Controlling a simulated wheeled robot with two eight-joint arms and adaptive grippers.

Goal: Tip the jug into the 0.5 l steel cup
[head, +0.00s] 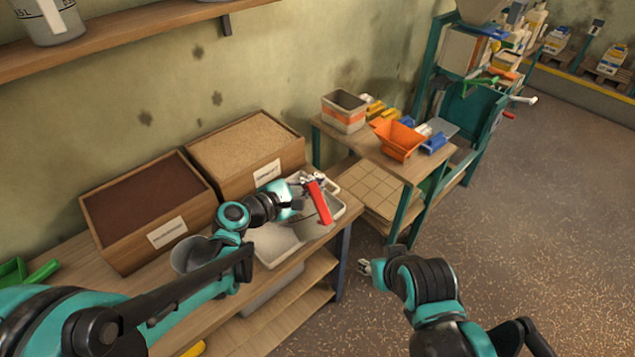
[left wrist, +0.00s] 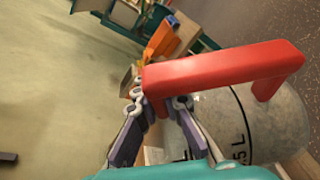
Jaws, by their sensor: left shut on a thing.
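A grey vessel with a red handle (head: 319,203), which I take as the jug, is held by my left gripper (head: 306,180) over the white tray. In the left wrist view the gripper (left wrist: 160,103) is shut at the end of the red handle (left wrist: 225,65). The grey body (left wrist: 240,120) there shows a partly hidden "5 L" mark. Its inside is hidden. A grey round vessel (head: 190,255), possibly the steel cup, stands on the bench, partly behind my left arm; its label is not visible. My right gripper (head: 364,267) is away from both, over the floor.
A white tray (head: 275,245) lies on the bench below the jug. Wooden bins of dark (head: 145,200) and pale (head: 240,145) material stand behind. A marked grey container (head: 50,20) sits on the shelf. A side table (head: 385,155) holds an orange hopper (head: 399,140).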

